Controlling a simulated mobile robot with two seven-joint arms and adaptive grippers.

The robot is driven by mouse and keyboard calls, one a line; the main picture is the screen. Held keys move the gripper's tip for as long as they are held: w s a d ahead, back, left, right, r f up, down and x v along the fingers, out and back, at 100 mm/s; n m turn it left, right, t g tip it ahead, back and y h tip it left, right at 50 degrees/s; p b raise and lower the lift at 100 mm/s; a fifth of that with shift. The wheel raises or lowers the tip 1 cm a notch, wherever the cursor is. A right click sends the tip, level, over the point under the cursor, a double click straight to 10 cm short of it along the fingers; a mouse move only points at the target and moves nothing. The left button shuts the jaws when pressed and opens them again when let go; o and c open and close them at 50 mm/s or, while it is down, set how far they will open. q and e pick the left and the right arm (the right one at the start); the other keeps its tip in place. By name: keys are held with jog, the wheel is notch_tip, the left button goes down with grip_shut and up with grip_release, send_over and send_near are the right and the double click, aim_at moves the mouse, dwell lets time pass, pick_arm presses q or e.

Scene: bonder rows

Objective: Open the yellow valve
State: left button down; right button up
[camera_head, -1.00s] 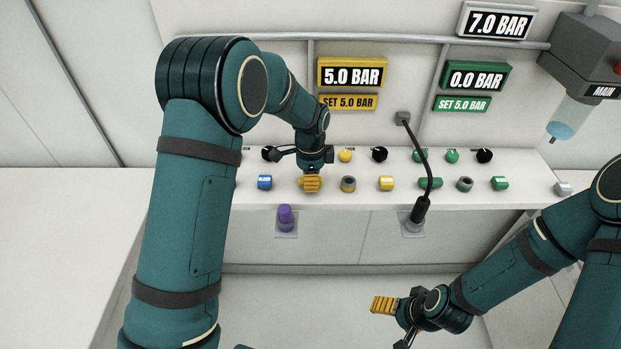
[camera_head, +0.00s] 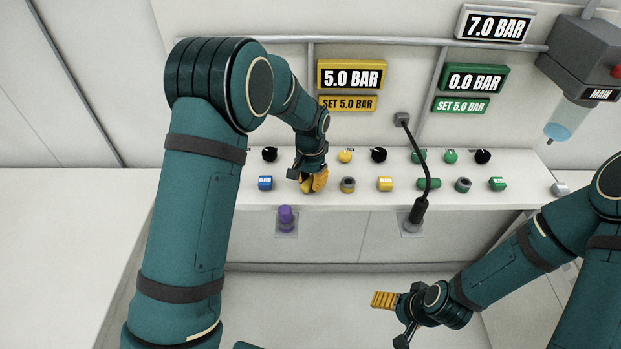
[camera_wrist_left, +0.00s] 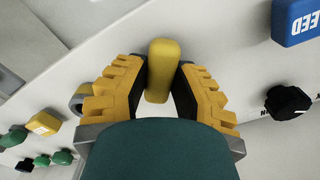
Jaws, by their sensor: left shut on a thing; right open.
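The yellow valve's handle (camera_wrist_left: 163,68) is a rounded yellow bar, seen between the fingers in the left wrist view. A small part of the yellow valve (camera_head: 304,187) shows beside the fingers in the head view. My left gripper (camera_head: 314,183) is at the valve on the bench panel, its ribbed yellow-orange fingers (camera_wrist_left: 156,88) closed around the handle. The fingers and wrist hide most of the valve's body. My right gripper (camera_head: 392,318) is open and empty, low in front of the bench, far from the valve.
A purple plug (camera_head: 286,216) is on the bench front. A black cable (camera_head: 428,165) hangs over the panel. The yellow display (camera_head: 352,74) reads 5.0 BAR.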

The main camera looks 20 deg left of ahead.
pick_arm(q)
jog(key=n, duration=0.3)
jog(key=shift+s+f+n+p, duration=0.1)
jog(key=shift+s+n+p, duration=0.05)
jog(key=shift+n+p, duration=0.2)
jog(key=shift+n, duration=1.85)
jog(key=c, duration=0.7)
grip_release()
jog(key=shift+c, duration=0.2)
